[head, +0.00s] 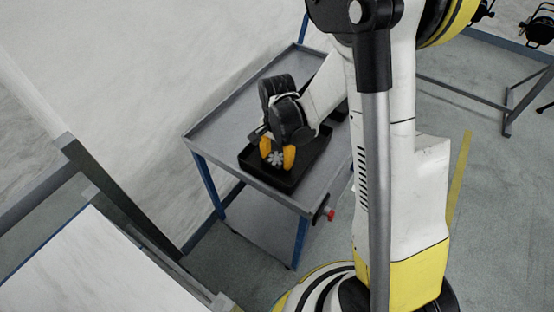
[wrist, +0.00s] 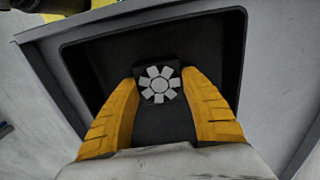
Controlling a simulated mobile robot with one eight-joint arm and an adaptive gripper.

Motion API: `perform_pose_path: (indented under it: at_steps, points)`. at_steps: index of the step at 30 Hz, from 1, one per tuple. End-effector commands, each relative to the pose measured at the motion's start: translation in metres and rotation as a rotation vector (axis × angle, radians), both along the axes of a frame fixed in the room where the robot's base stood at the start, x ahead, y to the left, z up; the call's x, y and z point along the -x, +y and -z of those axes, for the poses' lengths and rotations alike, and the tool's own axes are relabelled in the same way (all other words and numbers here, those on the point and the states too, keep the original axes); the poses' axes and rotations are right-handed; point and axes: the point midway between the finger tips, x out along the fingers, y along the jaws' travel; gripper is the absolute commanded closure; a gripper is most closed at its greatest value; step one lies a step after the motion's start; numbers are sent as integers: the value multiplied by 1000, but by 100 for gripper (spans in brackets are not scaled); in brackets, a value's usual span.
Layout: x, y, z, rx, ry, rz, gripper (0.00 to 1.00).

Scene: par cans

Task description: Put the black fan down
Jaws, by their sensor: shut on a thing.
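The black fan (wrist: 172,73) is a small dark square piece with a pale grey flower-shaped rotor on its face. My gripper (wrist: 159,82) has its yellow fingers shut on it, one at each side. In the head view the fan's pale rotor (head: 275,158) shows between the fingertips of my gripper (head: 277,153), which points down. The fan is over or inside a black tray (head: 267,181) on a grey cart. In the wrist view the tray (wrist: 228,45) surrounds the fan. I cannot tell whether the fan touches the tray's floor.
The grey cart top (head: 222,131) has blue legs and free room left of the tray. A red knob (head: 331,214) sticks out at the cart's near right corner. A white wall stands behind. Black lamps (head: 538,28) hang on a rack at upper right.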

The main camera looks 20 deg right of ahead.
Motion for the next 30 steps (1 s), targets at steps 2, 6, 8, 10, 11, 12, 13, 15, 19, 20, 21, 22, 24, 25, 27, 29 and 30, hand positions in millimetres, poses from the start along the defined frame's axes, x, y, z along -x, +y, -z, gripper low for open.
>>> perform_pose_path:
  at_steps: [2, 6, 8, 10, 11, 12, 13, 15, 19, 20, 21, 22, 24, 25, 27, 29, 30]
  points:
    - [0, 0, -1, 0, 0, 0, 77]
    - [0, 0, 2, 0, 0, 0, 77]
    - [0, 0, 3, 0, 0, 0, 45]
    - [0, 0, 2, 0, 0, 0, 27]
    - [0, 0, 2, 0, 0, 0, 27]
    - [0, 0, 2, 0, 0, 0, 27]
    - [0, 0, 2, 0, 0, 0, 27]
    - [0, 0, 2, 0, 0, 0, 27]
    - [0, 0, 1, 0, 0, 0, 27]
    - [0, 0, 0, 0, 0, 0, 27]
    - [0, 0, -3, 0, 0, 0, 27]
    - [0, 0, -6, 0, 0, 0, 27]
    - [0, 0, -17, 0, 0, 0, 27]
    - [0, 0, -23, 0, 0, 0, 27]
    - [0, 0, -39, 0, 0, 0, 27]
    - [0, 0, -54, 0, 0, 0, 27]
    - [0, 0, -64, 0, 0, 0, 27]
